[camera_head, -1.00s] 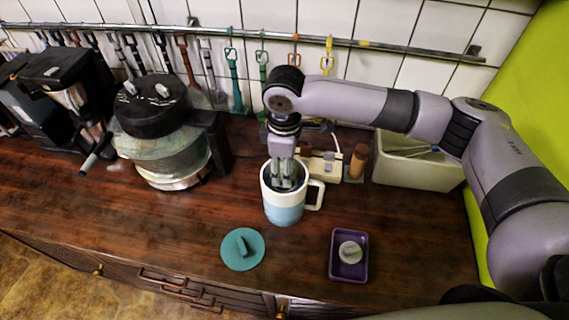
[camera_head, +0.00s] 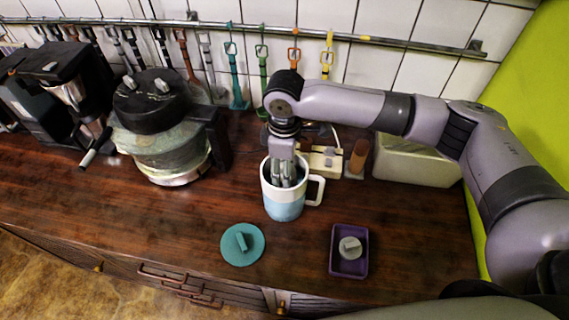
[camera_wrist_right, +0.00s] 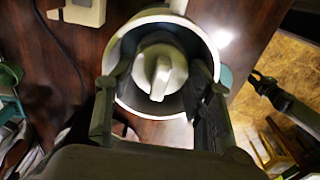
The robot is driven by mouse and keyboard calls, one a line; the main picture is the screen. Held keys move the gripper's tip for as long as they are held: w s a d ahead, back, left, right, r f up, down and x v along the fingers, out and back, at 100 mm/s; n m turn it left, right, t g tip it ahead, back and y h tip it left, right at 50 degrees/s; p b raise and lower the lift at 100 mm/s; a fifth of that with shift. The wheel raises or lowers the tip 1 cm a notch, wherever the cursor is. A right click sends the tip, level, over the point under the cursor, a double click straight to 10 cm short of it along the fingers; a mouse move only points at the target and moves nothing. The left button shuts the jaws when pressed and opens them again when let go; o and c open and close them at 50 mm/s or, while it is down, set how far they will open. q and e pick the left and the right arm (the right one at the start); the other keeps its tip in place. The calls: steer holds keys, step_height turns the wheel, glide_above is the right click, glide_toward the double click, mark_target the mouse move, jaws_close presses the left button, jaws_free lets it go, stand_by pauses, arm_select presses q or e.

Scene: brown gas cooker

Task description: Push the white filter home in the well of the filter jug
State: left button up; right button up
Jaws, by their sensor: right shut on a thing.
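The filter jug (camera_head: 285,207), white above and pale blue below with a white handle on its right, stands upright on the counter. My right gripper (camera_head: 284,183) points down into its open mouth. In the right wrist view the jug's rim (camera_wrist_right: 207,37) surrounds the white filter (camera_wrist_right: 160,68), a round body with a raised grip. My right fingers are at its two sides and shut on it. The jug wall hides the filter in the head view, and how deep it sits cannot be told. My left gripper is not in view.
A teal lid (camera_head: 252,254) lies at the front of the counter. A purple tray (camera_head: 336,268) holds a grey round piece (camera_head: 350,246). A cream box (camera_head: 408,167) and a brown cylinder (camera_head: 357,157) stand behind the jug. A large pot (camera_head: 165,150) is at left.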

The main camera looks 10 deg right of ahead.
steer(key=shift+f, duration=0.6)
steer(key=o, duration=1.2)
step_height(320, 180, up, 12)
steer(key=shift+s+f, duration=0.1)
steer(key=shift+s, duration=0.05)
